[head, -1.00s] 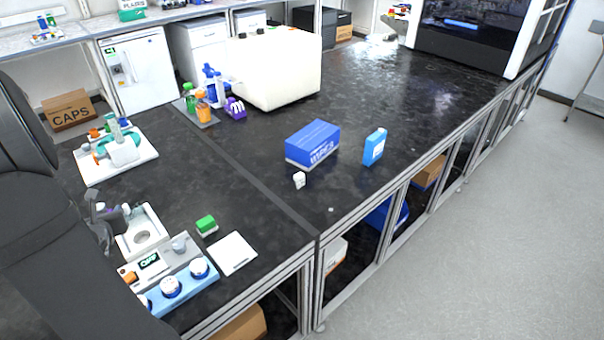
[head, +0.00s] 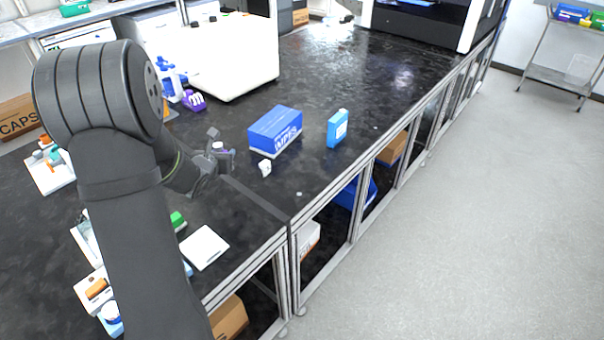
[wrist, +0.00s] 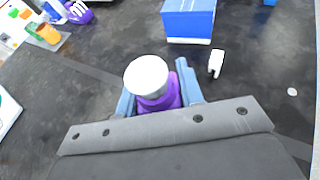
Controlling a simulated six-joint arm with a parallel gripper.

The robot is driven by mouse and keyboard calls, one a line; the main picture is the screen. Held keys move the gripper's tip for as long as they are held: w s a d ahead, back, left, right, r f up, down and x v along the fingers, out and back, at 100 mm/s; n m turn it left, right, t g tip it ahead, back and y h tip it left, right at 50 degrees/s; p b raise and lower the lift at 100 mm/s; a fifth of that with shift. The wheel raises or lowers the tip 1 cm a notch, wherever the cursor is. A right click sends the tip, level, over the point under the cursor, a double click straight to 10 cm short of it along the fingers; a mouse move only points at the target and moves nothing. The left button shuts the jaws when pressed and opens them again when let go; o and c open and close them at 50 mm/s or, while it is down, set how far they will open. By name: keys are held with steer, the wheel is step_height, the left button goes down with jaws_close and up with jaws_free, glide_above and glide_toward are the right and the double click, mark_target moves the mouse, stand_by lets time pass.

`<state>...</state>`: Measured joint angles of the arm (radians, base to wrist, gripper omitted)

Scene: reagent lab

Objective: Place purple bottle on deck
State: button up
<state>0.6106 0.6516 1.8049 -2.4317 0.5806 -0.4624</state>
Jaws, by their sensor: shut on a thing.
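The purple bottle (wrist: 168,98) with a white cap (wrist: 147,76) is held between the blue-grey fingers of my gripper (wrist: 160,94) in the wrist view. The cap faces the wrist camera. In the head view my gripper (head: 220,160) is over the black bench, left of the blue wipes box, with the bottle's cap (head: 218,147) showing small between the fingers. The bottle's base is hidden, so I cannot tell whether it touches the bench. The black bench top, or deck (head: 330,75), is below and around it.
The blue wipes box (head: 275,131), a small white item (head: 265,167) and a blue carton (head: 337,128) stand to the right of my gripper. A white pad (head: 204,248) lies near the front edge.

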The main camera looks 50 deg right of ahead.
steer(key=s+d+m+g+h, duration=0.2)
steer(key=s+d+m+g, duration=0.3)
steer(key=s+d, duration=1.7)
steer(key=s+g, duration=0.1)
steer(key=s, duration=0.2)
steer(key=shift+d+f+m, duration=0.15)
steer(key=shift+d+m, duration=0.15)
glide_above(307, 170)
step_height(307, 170, down, 7)
steer(key=shift+f, duration=1.85)
steer(key=shift+f, duration=0.1)
steer(key=o, duration=1.1)
steer(key=shift+f, duration=0.1)
